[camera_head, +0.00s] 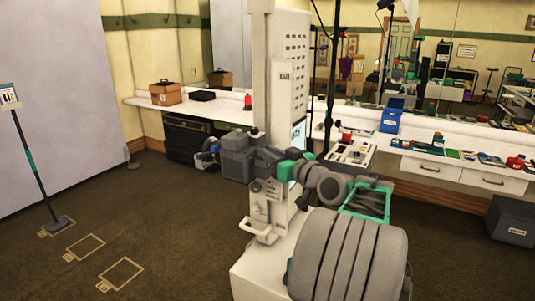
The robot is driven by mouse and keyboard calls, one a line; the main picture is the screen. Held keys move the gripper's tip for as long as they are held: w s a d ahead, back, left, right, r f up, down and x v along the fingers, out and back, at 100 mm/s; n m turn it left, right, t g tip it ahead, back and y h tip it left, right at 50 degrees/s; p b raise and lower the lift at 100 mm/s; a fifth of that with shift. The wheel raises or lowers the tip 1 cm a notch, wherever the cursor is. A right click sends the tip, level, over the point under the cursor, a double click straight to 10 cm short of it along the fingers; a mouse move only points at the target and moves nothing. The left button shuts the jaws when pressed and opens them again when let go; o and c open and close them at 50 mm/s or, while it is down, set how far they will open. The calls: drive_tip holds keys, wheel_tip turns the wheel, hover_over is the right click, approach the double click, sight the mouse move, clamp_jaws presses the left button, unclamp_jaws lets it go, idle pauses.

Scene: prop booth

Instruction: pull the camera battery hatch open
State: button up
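I cannot make out the camera or its battery hatch for sure in this view. My arm runs across the middle of the picture in grey and teal links beside my white column. A dark grey boxy part sits at its left. What looks like my gripper (207,154) is the small dark, blue and white shape at the far left end of it, in front of the dark cabinet. It is too small to tell whether its fingers are open or shut, or whether they touch anything.
A long white counter (225,108) runs along the wall, with a brown box (166,93), a black case (202,95) and a blue box (391,120) on it. A dark cabinet (186,140) stands below. A grey bin (511,220) is at right. Brown floor (170,235) at left is mostly clear.

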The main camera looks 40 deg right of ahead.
clamp_jaws()
